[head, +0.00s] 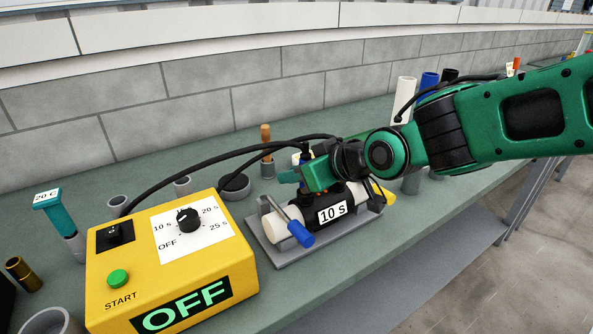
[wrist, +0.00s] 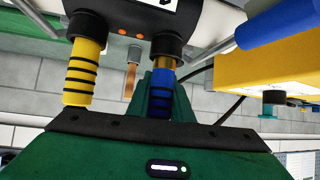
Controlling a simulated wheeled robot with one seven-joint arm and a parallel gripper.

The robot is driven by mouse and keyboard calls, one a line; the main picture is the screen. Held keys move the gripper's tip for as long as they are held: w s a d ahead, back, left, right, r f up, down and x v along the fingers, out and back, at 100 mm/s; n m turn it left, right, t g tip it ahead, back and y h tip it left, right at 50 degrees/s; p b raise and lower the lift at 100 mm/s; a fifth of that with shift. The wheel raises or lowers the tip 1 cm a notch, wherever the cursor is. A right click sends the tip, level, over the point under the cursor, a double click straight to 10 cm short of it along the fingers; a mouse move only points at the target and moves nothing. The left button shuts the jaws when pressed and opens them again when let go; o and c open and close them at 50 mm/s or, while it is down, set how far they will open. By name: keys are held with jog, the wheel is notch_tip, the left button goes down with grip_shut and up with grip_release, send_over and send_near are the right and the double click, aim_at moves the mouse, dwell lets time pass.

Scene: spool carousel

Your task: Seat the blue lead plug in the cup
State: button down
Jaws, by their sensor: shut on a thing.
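My gripper (head: 302,178) is behind the clamped cylinder labelled 10 s (head: 333,211) in the head view. In the wrist view its green fingers (wrist: 160,98) are shut on the blue lead plug (wrist: 159,103), which has dark bands. The plug's brass tip (wrist: 164,68) points at a black cup (wrist: 166,46) on the device and lines up with its mouth. Some brass shows between the blue body and the cup; I cannot tell how far the tip is inside. A yellow plug with black bands (wrist: 82,72) sits in the neighbouring black cup (wrist: 87,24).
A yellow control box (head: 170,265) reading OFF stands at front left, with black cables (head: 215,160) arching to the device. A blue clamp handle (head: 300,234) sticks out at the front. Upright tubes (head: 404,95) stand behind my arm. A grey brick wall (head: 190,85) backs the bench.

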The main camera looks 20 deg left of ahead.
jog(key=shift+f, duration=0.7)
jog(key=c, duration=1.5)
grip_release()
jog(key=shift+d, duration=0.1)
jog(key=v, duration=1)
jog(key=shift+s+d+r, duration=0.15)
jog(key=shift+d, duration=0.05)
